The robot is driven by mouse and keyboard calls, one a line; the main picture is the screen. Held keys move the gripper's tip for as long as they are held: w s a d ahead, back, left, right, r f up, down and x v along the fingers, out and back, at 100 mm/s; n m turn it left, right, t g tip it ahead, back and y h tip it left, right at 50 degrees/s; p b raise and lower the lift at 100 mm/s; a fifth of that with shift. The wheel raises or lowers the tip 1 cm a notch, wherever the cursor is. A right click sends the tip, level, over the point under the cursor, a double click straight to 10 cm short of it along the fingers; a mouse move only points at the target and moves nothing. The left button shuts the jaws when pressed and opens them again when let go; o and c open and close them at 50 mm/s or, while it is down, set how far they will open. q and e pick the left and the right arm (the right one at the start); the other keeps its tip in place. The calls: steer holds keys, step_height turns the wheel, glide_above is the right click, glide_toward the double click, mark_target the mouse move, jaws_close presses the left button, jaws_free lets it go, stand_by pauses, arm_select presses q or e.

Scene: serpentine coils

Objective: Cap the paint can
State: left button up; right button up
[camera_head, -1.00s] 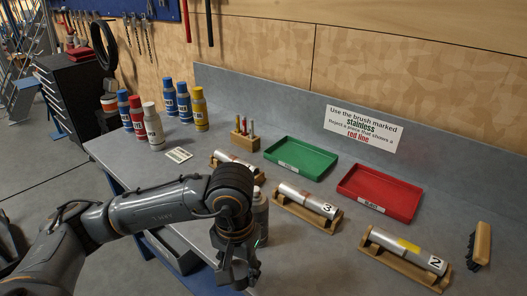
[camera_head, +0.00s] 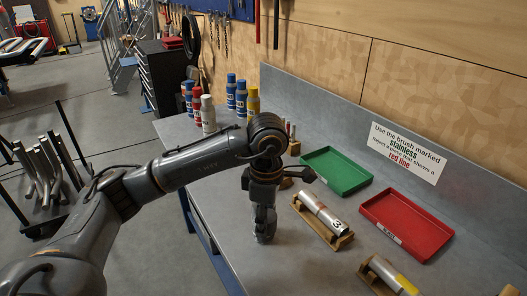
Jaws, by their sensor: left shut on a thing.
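My left gripper (camera_head: 264,232) points down over the near left part of the bench. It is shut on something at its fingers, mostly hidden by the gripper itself. The grey can that stood in this area is now largely covered by the gripper, and I cannot tell its cap state. At the back left stand several labelled cans: a white one (camera_head: 208,114), a red one (camera_head: 197,106), blue ones (camera_head: 241,98) and a yellow one (camera_head: 253,104). I cannot make out a loose cap. My right gripper is not in view.
A green tray (camera_head: 338,172) and a red tray (camera_head: 408,224) lie at the back of the grey bench (camera_head: 222,212). Metal tubes rest on wooden stands (camera_head: 322,222), one at the bottom right (camera_head: 384,276). A rack of pipes (camera_head: 45,172) stands on the floor at left.

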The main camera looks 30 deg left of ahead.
arm_select(q)
steer(key=w+a+r+n+p, duration=0.1)
steer(key=w+r+n, duration=0.2)
steer(key=n, duration=0.5)
steer(key=w+a+r+n+p, duration=0.1)
steer(key=w+a+r+n, duration=0.1)
steer(key=n, duration=0.6)
steer(key=w+a+r+n+p, duration=0.1)
steer(key=w+r+n, duration=0.2)
steer(key=n, duration=0.5)
steer(key=shift+w+a+r+p, duration=0.35)
steer(key=shift+r+p, duration=0.05)
steer(key=shift+r, duration=0.25)
steer(key=shift+f, duration=0.3)
steer(key=shift+f+b, duration=1.1)
steer(key=shift+f, duration=0.45)
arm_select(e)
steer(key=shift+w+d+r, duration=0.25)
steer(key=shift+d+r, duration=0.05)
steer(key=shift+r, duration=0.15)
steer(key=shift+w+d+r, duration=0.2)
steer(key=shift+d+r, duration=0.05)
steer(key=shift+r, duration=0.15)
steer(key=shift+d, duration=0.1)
arm_select(q)
steer(key=shift+f+b, duration=0.2)
steer(key=shift+b, duration=0.1)
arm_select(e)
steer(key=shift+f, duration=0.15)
